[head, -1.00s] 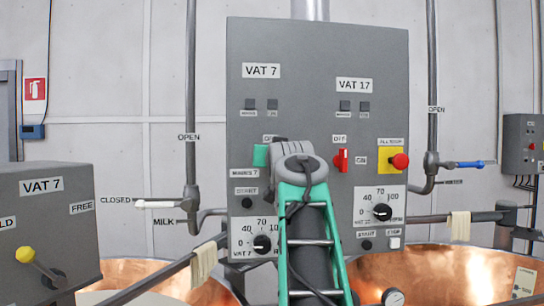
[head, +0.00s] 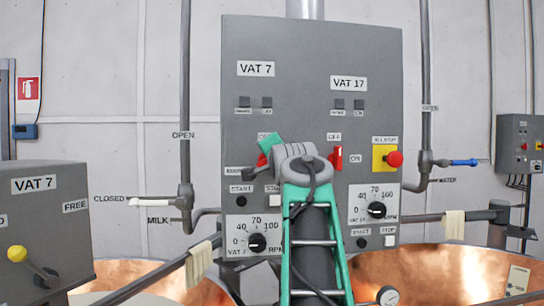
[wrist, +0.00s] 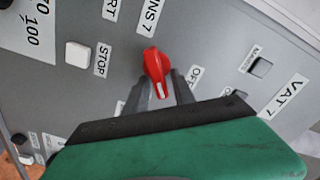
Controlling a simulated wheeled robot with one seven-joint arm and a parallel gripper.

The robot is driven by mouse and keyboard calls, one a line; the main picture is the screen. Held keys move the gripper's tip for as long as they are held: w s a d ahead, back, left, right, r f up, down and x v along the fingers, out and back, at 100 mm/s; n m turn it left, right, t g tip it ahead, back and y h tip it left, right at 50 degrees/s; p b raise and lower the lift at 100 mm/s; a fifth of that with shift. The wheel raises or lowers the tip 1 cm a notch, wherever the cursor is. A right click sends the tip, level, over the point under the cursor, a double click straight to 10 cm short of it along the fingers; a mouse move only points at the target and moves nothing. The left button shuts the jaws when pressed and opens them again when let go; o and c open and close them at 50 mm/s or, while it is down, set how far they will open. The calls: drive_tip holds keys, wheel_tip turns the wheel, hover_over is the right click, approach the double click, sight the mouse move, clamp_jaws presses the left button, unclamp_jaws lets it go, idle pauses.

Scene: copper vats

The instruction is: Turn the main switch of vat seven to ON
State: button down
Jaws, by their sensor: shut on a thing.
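The VAT 7 main switch is a red knob (head: 262,159) on the grey panel (head: 310,55), below the VAT 7 label. Its OFF label is partly covered in the head view. In the wrist view the red knob (wrist: 155,66) stands beside the MAINS 7 label (wrist: 150,14), its white mark toward the lower end, pointing between the OFF label (wrist: 195,77) and a partly hidden label at lower left. My gripper (head: 266,150) is at the panel, its green part tilted. It is shut on the knob; the wrist view shows grey fingers (wrist: 157,92) at the knob, partly hidden.
The VAT 17 red switch (head: 336,158) and a red stop button (head: 396,159) on yellow are to the right. Dials and start and stop buttons sit below. A grey VAT 7 box (head: 40,215) stands at left. Copper vats (head: 440,270) and a rail lie in front.

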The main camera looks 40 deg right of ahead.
drive_tip(key=m, duration=0.2)
drive_tip(key=f+m, duration=0.1)
drive_tip(key=m, duration=0.2)
drive_tip(key=shift+d+f+m, duration=0.15)
drive_tip(key=shift+f+m, duration=0.05)
drive_tip(key=shift+m, duration=0.1)
drive_tip(key=shift+s+d+m, duration=0.15)
drive_tip(key=shift+m, duration=0.45)
drive_tip(key=c, duration=1.7)
unclamp_jaws()
drive_tip(key=o, duration=0.3)
drive_tip(key=shift+w+a, duration=0.3)
drive_tip(key=shift+a, duration=0.1)
drive_tip(key=shift+s+d, duration=0.2)
drive_tip(key=shift+s, duration=0.05)
drive_tip(key=b+v, duration=0.3)
drive_tip(key=v, duration=0.4)
drive_tip(key=shift+s+a, duration=0.25)
